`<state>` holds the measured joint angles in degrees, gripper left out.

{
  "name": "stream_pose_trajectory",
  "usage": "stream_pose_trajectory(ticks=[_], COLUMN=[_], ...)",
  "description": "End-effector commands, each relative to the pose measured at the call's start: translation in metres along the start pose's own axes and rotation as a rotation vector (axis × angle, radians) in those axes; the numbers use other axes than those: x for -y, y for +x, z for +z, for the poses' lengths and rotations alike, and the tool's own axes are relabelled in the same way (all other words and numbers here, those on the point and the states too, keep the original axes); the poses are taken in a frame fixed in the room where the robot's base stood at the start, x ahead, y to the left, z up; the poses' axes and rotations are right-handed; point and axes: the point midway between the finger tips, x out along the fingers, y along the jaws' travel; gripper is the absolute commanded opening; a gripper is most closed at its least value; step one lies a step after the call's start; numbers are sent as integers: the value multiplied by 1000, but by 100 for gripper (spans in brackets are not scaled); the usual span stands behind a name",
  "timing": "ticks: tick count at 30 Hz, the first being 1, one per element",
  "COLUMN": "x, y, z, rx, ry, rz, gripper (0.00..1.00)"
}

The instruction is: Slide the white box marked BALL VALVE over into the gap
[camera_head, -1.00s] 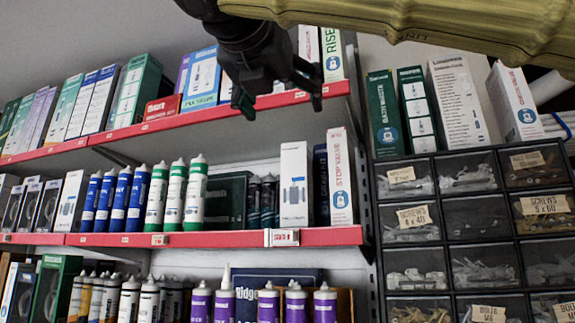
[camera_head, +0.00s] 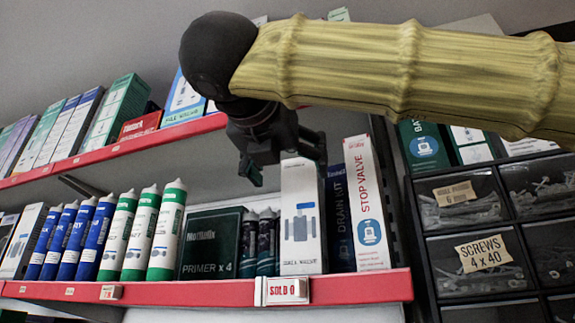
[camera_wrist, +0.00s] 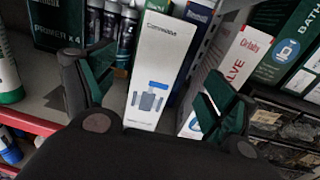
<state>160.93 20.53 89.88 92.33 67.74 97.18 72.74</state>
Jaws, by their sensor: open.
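A white box with a blue valve picture (camera_head: 301,225) stands upright on the middle red-edged shelf; its small lettering is not clearly legible. It also shows in the wrist view (camera_wrist: 154,75). My gripper (camera_head: 285,165) is open in front of and above the box's upper part in the head view. In the wrist view my fingers (camera_wrist: 155,98) show on either side of the box, apart from it. A dark blue DRAIN box (camera_head: 341,215) and a white STOP VALVE box (camera_head: 368,205) stand to its right. I cannot make out a clear gap from here.
Dark tubes (camera_head: 268,240) and a green PRIMER box (camera_head: 212,245) stand left of the white box. A "SOLD O" tag (camera_head: 282,291) is on the shelf edge below. Drawers (camera_head: 482,255) stand at the right. The upper shelf edge (camera_head: 150,140) is close to my arm.

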Motion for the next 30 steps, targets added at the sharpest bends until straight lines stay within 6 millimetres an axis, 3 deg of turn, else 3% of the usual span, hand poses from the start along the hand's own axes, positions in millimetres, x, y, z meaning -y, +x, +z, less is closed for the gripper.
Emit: stream_pose_trajectory(ticks=[5,21,30], x=[0,0,0], y=[12,87,106], z=[2,4,1], rx=[-1,-2,0], ry=[-1,0,1], rz=[0,1,1], gripper=[86,86,86])
